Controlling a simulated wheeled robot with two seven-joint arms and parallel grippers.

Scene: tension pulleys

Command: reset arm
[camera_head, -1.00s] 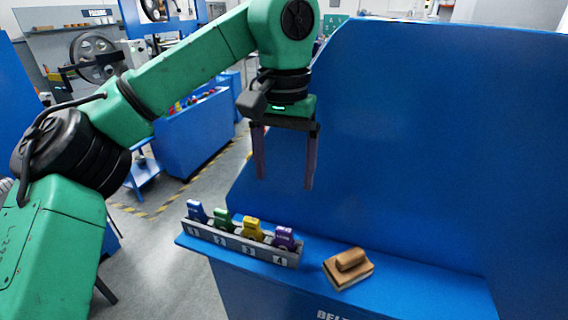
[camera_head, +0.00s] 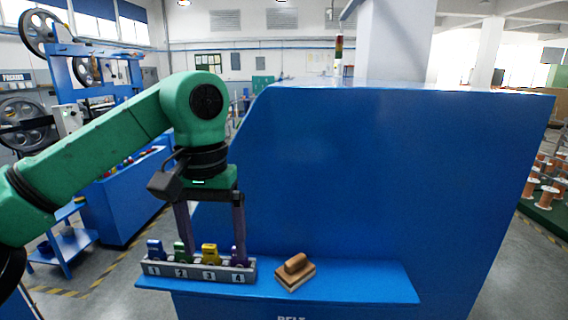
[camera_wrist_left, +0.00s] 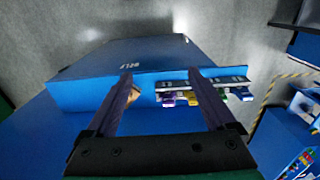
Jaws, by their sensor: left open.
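My left gripper (camera_head: 211,246) is open and empty, pointing down in front of the blue cabinet wall. In the head view its fingertips overlap the row of small coloured pieces; their height above it is hard to judge. My left gripper also shows in the left wrist view (camera_wrist_left: 160,76), fingers wide apart with nothing between them. The numbered grey rack (camera_head: 205,273) holds a blue piece (camera_head: 155,250), a green piece (camera_head: 180,254), a yellow piece (camera_head: 210,254) and a purple piece (camera_head: 238,257). My right gripper is not in view.
A wooden-handled block (camera_head: 296,272) lies on the blue ledge (camera_head: 360,287) right of the rack. The tall blue cabinet (camera_head: 380,180) rises behind the ledge. Another blue bench (camera_head: 125,195) stands at the left. Spools (camera_head: 540,190) stand at the far right. The ledge's right part is clear.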

